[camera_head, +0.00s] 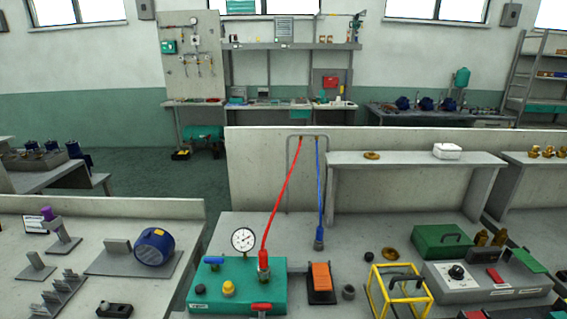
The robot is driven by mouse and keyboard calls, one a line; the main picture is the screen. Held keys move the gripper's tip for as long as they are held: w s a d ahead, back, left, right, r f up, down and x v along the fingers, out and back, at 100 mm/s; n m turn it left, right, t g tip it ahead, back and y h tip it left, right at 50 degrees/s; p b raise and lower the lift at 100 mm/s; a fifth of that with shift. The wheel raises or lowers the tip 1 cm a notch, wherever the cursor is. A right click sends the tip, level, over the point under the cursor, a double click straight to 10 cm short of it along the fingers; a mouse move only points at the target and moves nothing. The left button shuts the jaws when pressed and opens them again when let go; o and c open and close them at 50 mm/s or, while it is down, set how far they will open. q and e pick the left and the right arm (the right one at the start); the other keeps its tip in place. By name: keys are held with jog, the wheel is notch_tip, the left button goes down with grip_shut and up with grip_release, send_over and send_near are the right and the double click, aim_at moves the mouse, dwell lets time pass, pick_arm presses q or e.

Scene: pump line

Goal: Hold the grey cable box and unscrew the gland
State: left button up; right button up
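I cannot clearly make out a grey cable box or its gland. A low grey box (455,295) with a dial stands on the bench at the right; I cannot tell if it is the cable box. A small whitish box (447,151) sits on the raised shelf behind; no gland shows on it at this size. Small grey blocks (118,248) stand on the left table. Neither of my grippers is in view, and nothing is seen held.
A teal pump box (237,287) with a gauge (244,240) and a red hose (282,198) stands in the middle. An orange pedal (320,278), a yellow frame (399,291) and a green case (442,241) crowd the right. A blue motor (154,246) sits left.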

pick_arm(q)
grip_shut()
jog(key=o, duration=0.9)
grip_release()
